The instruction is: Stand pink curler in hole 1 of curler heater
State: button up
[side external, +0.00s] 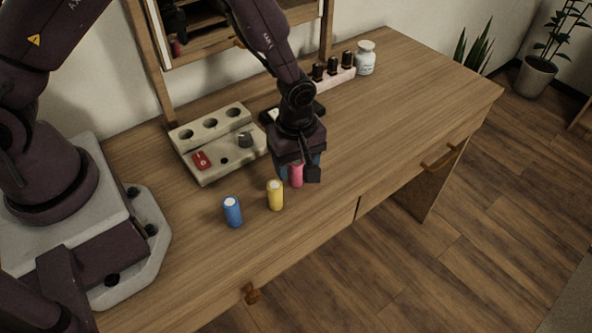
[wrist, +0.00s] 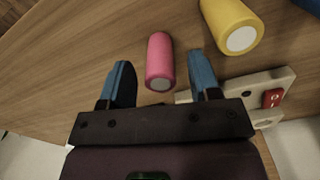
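The pink curler (side external: 296,175) stands upright on the desk, partly hidden by my gripper (side external: 297,180) in the side view. In the wrist view the pink curler (wrist: 160,60) shows between the two blue fingers of my gripper (wrist: 158,62). The fingers are apart, with a visible gap on each side of the curler. The beige curler heater (side external: 221,138) lies to the left of the gripper in the side view. Its raised back part has three round holes, all empty. No hole number can be read. Part of the heater (wrist: 285,82) shows at right in the wrist view.
A yellow curler (side external: 275,196) and a blue curler (side external: 233,213) stand nearby toward the desk's front edge. Dark bottles (side external: 332,66) and a white jar (side external: 365,58) stand at the back. The desk's right side is clear.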

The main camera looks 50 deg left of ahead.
jog(key=c, duration=0.9)
jog(key=shift+o, duration=0.2)
